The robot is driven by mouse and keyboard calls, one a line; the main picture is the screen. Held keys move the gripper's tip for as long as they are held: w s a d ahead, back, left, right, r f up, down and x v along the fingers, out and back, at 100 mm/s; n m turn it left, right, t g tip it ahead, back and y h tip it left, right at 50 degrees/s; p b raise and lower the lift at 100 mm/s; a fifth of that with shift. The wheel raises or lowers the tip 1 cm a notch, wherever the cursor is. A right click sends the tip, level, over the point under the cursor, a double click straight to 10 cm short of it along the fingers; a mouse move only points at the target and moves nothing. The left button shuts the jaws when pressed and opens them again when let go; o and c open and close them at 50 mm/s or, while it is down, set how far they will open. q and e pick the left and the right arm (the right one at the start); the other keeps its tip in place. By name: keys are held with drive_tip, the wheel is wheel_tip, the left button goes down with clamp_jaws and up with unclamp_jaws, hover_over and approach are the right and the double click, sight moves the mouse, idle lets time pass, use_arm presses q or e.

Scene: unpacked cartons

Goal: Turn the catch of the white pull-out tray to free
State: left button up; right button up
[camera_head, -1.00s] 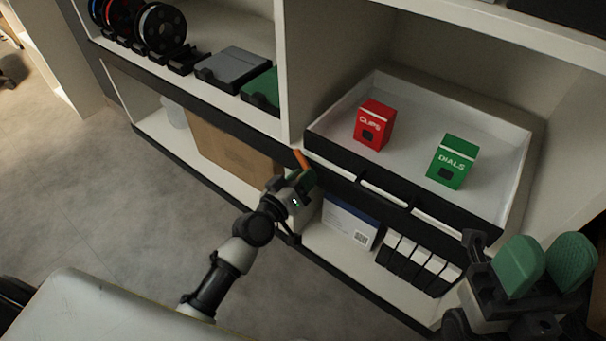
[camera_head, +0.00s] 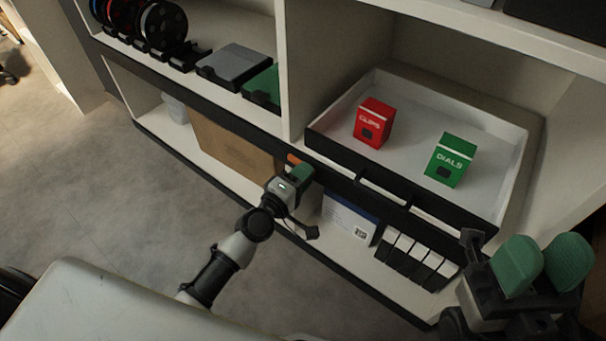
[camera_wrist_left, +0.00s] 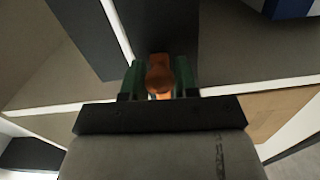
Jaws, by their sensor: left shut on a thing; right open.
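The white pull-out tray (camera_head: 408,101) with a black front sits in the shelf at the right. It holds a red CLIPS box (camera_head: 373,122) and a green DIALS box (camera_head: 449,160). The orange catch (camera_head: 294,159) is at the tray's left front corner; in the left wrist view the orange catch (camera_wrist_left: 160,76) lies between the green fingers. My left gripper (camera_head: 302,172) is shut on it, hiding part of it. The catch's exact angle is hard to tell. My right gripper (camera_head: 545,264) is open and empty at the lower right, in front of the shelf.
Below the tray are a blue-and-white box (camera_head: 348,219) and several black-and-white boxes (camera_head: 414,262). A cardboard box (camera_head: 232,150) stands on the lower shelf to the left. Spools (camera_head: 162,26) and a grey case (camera_head: 234,66) are above it. The floor is clear.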

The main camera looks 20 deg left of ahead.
use_arm(q)
drive_tip(key=shift+n, duration=0.6)
drive_tip(key=o, duration=0.9)
drive_tip(key=shift+s, duration=0.1)
drive_tip(key=v, duration=1)
drive_tip(key=shift+s+a+b, duration=0.15)
drive_tip(key=shift+s+b, duration=0.1)
drive_tip(key=shift+b, duration=0.05)
